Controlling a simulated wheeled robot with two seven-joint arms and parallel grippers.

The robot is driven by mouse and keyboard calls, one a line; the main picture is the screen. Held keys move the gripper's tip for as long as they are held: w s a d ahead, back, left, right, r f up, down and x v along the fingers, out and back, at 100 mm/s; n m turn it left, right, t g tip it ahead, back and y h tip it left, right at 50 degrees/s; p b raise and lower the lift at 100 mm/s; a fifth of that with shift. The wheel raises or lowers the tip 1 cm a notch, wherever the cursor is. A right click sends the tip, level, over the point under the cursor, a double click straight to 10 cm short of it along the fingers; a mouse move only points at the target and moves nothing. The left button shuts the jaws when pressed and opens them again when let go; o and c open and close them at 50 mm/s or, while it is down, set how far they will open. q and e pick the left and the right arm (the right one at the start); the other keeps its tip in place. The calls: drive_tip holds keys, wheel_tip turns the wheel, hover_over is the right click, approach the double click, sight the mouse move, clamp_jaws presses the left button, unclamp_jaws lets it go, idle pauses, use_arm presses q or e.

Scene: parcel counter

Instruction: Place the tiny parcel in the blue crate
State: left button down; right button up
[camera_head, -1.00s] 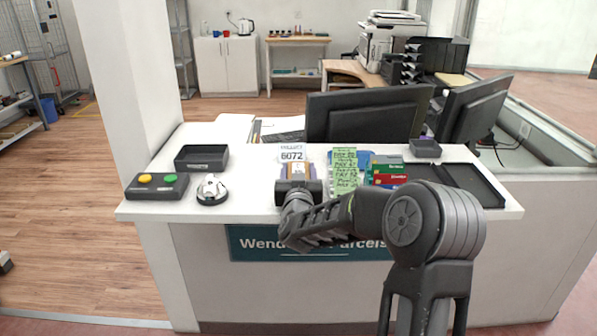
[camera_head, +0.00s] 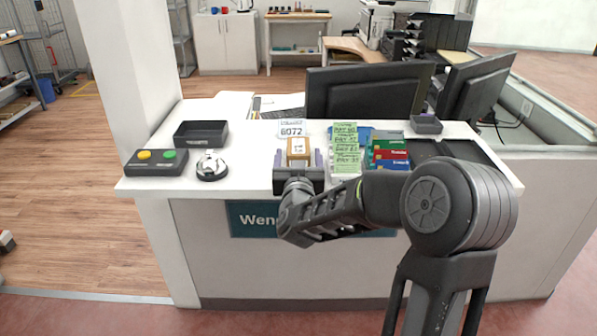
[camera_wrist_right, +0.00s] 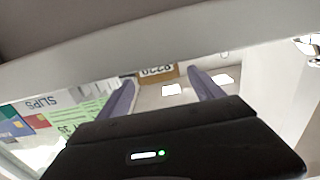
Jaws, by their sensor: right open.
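The tiny parcel is a small brown box with a white label (camera_head: 298,146), on or just above the counter in front of a "6072" number sign. My right gripper (camera_head: 299,158) is open, its purple fingers on either side of the parcel's near part; contact cannot be told. In the right wrist view the gripper's fingers (camera_wrist_right: 163,92) are spread apart, with a brown surface, probably the parcel, beyond them. My left gripper is out of view.
Green slips (camera_head: 346,150) and a rack of coloured cards (camera_head: 388,153) stand right of the parcel. A bell (camera_head: 211,166), a button box (camera_head: 156,161) and a black tray (camera_head: 201,134) are at left. Monitors (camera_head: 366,92) stand behind. Bare counter lies between bell and gripper.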

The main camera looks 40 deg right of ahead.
drive_tip(key=v, duration=0.6)
drive_tip(key=shift+s+a, duration=0.1)
idle(0.3)
